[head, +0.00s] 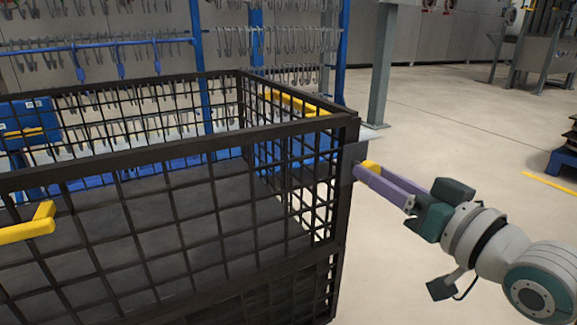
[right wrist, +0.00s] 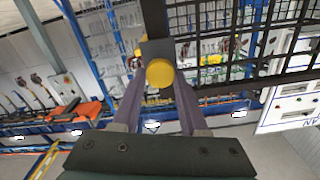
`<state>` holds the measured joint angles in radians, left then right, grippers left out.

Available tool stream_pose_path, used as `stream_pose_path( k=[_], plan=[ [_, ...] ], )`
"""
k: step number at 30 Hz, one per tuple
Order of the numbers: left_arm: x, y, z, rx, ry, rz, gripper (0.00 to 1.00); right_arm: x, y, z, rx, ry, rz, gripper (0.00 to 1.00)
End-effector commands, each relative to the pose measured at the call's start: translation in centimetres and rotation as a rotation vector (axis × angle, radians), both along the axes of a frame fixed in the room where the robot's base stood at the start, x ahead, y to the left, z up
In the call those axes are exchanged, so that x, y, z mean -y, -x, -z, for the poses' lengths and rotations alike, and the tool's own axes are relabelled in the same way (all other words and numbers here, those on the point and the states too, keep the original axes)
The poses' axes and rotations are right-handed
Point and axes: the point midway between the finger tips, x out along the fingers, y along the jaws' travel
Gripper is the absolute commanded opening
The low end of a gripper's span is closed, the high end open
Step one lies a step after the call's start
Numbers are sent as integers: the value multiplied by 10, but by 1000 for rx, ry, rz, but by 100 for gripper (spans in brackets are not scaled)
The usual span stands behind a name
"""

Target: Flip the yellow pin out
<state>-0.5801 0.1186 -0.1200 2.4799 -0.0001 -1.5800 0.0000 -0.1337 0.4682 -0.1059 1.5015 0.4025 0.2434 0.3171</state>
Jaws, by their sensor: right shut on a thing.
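The yellow pin (head: 370,165) sits at the right corner post of the black wire cage, by a small grey plate (head: 348,162). My right gripper (head: 364,172) reaches it from the right with its purple fingers. In the right wrist view the pin's round yellow end (right wrist: 159,73) sits between the two fingertips (right wrist: 158,82), in front of the grey plate (right wrist: 157,47). The gripper is shut on the pin. Fingers and plate hide much of the pin's length. My left gripper is not in view.
The black wire cage (head: 180,158) fills the left and middle. Yellow bars show at its left front (head: 28,226) and far right side (head: 293,101). Racks of hooks (head: 270,42) stand behind on blue posts. The floor (head: 460,140) to the right is mostly clear.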

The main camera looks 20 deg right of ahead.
Motion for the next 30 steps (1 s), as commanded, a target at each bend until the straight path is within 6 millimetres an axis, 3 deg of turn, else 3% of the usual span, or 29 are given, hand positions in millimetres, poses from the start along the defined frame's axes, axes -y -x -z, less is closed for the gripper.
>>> stream_pose_path(
  k=[7,16,17,24,30],
  plan=[
    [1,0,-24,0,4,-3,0,3,31,-2,-4,-1,1,0],
    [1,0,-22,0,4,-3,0,3,34,-1,3,0,0,0],
    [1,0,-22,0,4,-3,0,3,34,-1,3,0,0,45],
    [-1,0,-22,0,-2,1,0,3,33,0,1,0,0,72],
    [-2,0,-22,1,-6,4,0,3,34,0,1,0,0,74]
  ],
)
